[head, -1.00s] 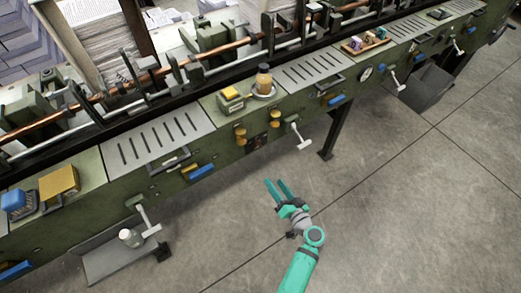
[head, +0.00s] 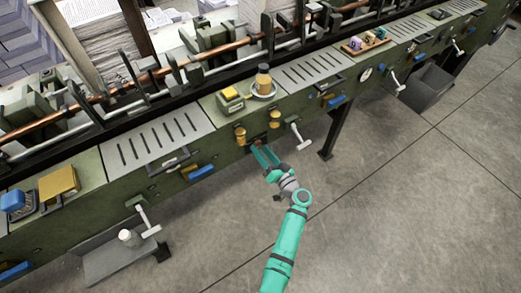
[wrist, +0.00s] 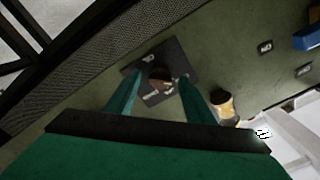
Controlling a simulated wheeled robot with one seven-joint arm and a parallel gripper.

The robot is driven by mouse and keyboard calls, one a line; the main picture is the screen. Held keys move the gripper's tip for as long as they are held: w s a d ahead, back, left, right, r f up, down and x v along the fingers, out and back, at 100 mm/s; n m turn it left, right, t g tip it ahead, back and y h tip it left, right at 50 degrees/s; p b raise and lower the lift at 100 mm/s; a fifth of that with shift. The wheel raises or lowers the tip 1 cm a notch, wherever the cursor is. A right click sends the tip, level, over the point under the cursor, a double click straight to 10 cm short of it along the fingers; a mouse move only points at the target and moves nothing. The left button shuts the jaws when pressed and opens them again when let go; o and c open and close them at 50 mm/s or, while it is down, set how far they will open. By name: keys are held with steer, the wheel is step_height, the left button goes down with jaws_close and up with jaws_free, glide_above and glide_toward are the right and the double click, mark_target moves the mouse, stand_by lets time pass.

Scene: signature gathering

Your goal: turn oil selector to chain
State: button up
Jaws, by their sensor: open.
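The oil selector is a small dark plate (wrist: 172,52) with a round dark-brown knob (wrist: 160,76) at its middle, on the green machine front. Small pale labels lie around the knob, too small to read surely. In the head view my gripper (head: 262,149) reaches the machine front below the yellow knobs and largely hides the selector. In the wrist view its teal fingers (wrist: 161,84) are apart, one on either side of the knob. The knob shows between the fingertips; I cannot tell whether they touch it.
Yellow knobs (head: 240,136) sit just above the selector, and one shows close to the right finger in the wrist view (wrist: 223,104). A white lever (head: 299,136) sticks out to the right. A bottle (head: 263,80) stands on the ledge above. The floor in front is clear.

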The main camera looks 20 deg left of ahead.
steer(key=shift+w+a, duration=0.3)
steer(key=shift+a, duration=0.2)
steer(key=c, duration=1)
